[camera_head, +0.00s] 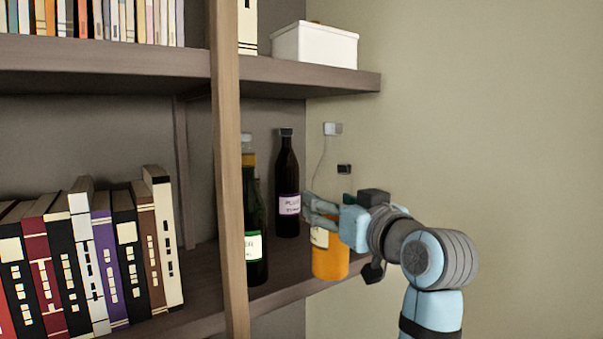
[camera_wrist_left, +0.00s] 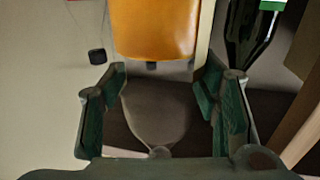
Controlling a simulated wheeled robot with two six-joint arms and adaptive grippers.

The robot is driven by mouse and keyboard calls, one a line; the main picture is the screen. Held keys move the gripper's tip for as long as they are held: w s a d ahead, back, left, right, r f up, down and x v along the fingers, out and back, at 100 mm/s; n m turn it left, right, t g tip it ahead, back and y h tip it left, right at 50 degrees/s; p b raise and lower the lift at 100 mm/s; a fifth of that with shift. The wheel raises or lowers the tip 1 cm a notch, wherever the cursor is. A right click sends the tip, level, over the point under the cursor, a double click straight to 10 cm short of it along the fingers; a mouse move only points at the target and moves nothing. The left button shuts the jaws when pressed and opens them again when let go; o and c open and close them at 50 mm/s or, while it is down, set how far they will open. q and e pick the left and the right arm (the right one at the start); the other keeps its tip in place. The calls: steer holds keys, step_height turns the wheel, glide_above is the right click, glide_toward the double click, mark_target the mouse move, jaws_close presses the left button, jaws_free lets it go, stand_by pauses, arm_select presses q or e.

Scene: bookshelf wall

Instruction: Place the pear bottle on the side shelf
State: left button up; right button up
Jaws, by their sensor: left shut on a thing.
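A clear bottle with orange liquid (camera_head: 330,265) and a white cap stands upright at the right end of the lower shelf. I take it as the pear bottle; its label is partly hidden and I cannot read it. My left gripper (camera_head: 322,211) is shut around its clear upper part. In the left wrist view the bottle's orange body (camera_wrist_left: 155,28) shows upside down, beyond the fingers of my left gripper (camera_wrist_left: 165,105). The base overlaps the shelf's front edge; I cannot tell whether it touches the shelf. My right gripper is out of view.
A dark bottle (camera_head: 286,180) and a green bottle (camera_head: 256,215) stand left of the gripper, with another bottle (camera_head: 247,158) behind. A wooden upright (camera_head: 229,150) separates these from books (camera_head: 95,255). A white box (camera_head: 314,46) sits above.

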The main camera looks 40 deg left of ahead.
arm_select(q)
steer(key=a+r+p, duration=0.1)
steer(key=p, duration=0.1)
steer(key=shift+p, duration=0.4)
steer(key=w+a+f, duration=0.2)
steer(key=a, duration=0.3)
steer(key=w+a+f+b, duration=0.1)
steer(key=w+a+f, duration=0.1)
steer(key=a, duration=0.3)
steer(key=shift+w+a+f, duration=0.2)
steer(key=shift+w, duration=0.6)
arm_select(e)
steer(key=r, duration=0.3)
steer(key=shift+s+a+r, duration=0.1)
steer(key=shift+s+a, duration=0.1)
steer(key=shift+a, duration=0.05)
arm_select(q)
steer(key=o, duration=1.7)
steer(key=shift+f, duration=0.15)
steer(key=shift+o, duration=0.5)
steer(key=shift+s, duration=0.1)
